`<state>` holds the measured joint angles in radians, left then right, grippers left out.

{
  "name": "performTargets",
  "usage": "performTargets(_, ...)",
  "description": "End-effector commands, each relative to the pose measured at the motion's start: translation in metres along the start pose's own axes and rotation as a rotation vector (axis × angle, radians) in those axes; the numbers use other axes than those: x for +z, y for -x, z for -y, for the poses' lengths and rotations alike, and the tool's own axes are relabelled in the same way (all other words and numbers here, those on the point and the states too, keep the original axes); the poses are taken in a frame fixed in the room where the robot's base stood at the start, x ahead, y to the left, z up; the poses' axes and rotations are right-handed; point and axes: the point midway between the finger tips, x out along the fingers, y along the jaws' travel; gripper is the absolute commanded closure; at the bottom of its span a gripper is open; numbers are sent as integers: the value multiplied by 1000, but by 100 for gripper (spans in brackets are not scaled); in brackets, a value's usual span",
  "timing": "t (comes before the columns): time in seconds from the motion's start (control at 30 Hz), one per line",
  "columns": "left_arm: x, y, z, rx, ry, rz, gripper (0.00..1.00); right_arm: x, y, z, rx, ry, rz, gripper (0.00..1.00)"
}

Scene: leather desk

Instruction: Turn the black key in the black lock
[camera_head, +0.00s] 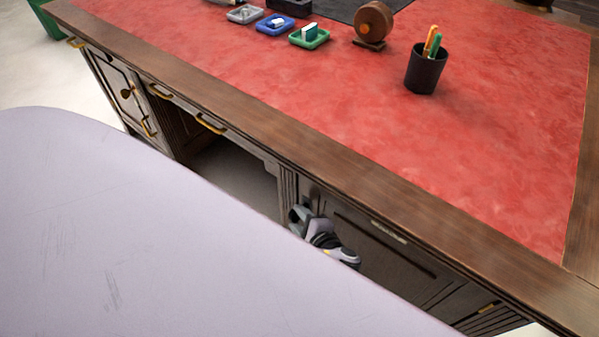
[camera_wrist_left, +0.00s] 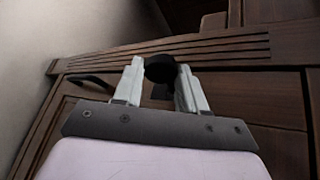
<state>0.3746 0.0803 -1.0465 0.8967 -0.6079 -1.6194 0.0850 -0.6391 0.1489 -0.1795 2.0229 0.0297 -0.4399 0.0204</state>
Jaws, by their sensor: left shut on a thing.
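My left gripper (camera_head: 302,216) is at the dark wooden door below the desk's front edge, right of the knee space. In the left wrist view, the two pale fingers of my left gripper (camera_wrist_left: 160,82) are shut on the round head of the black key (camera_wrist_left: 160,68). A dark patch between the fingers, just below the key head, may be part of the black lock, but I cannot tell. How far the key sits in the lock is hidden. My right gripper is in neither view.
The red leather desk top (camera_head: 300,75) carries a pen cup (camera_head: 426,70), a round wooden item (camera_head: 373,24) and several small trays near the back. A dark handle (camera_wrist_left: 90,80) sits left of the fingers. Brass handles (camera_head: 210,124) line the drawer fronts.

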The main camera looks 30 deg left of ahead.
Motion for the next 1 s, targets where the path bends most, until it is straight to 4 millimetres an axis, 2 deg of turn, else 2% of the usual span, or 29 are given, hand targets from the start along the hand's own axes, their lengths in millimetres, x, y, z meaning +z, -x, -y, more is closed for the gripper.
performTargets(0.43,1,-2,-1,-16,-9,19,86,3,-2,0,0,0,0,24)
performTargets(1.0,-2,-3,-4,-128,-61,110,86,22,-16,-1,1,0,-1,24)
